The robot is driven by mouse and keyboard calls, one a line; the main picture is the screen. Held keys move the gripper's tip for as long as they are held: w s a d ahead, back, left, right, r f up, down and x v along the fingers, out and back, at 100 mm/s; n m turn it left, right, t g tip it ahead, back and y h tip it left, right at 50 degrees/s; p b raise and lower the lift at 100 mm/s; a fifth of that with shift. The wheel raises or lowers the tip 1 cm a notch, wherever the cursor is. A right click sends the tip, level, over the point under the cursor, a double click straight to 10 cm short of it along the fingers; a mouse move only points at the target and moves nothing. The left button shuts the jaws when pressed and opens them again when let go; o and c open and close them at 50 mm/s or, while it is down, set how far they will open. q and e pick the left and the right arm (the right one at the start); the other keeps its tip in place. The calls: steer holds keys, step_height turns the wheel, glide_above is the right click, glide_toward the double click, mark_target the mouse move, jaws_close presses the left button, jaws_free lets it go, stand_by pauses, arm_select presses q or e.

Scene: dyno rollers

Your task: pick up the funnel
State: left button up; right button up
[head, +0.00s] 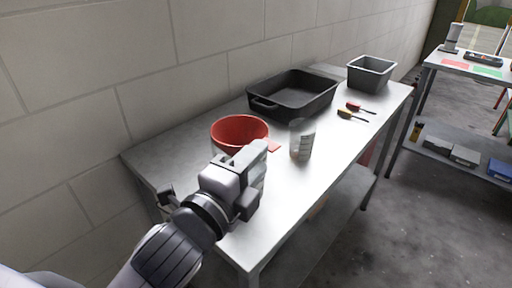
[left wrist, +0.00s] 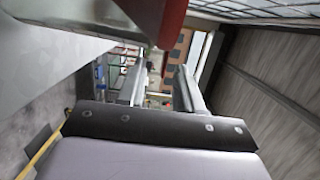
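The red funnel (head: 239,131) sits on the metal table near its left end, wide mouth up, with a small red tab at its right side. My left gripper (head: 258,158) is in front of the funnel and hides its lower part in the head view. In the left wrist view, the two fingers of the gripper (left wrist: 160,88) are apart with nothing between them. A red piece, seemingly the funnel (left wrist: 158,18), shows at the top of that view, outside the fingers. My right gripper is not in view.
A clear measuring cup (head: 301,140) stands just right of the gripper. A black drain pan (head: 292,96) and a grey bin (head: 370,72) are farther back on the table (head: 290,190). Two screwdrivers (head: 352,114) lie near them. A block wall (head: 130,60) runs behind.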

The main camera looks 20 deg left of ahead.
mark_target(273, 142)
arm_select(q)
steer(key=shift+w+d+r, duration=0.1)
steer(key=shift+w+d, duration=0.1)
steer(key=shift+w, duration=0.85)
steer(key=shift+w+d+r, duration=0.15)
steer(key=shift+w+d, duration=0.1)
steer(key=shift+w, duration=0.85)
steer(key=shift+w+d+r, duration=0.1)
steer(key=shift+w+d, duration=0.1)
steer(key=shift+w, duration=0.85)
jaws_close()
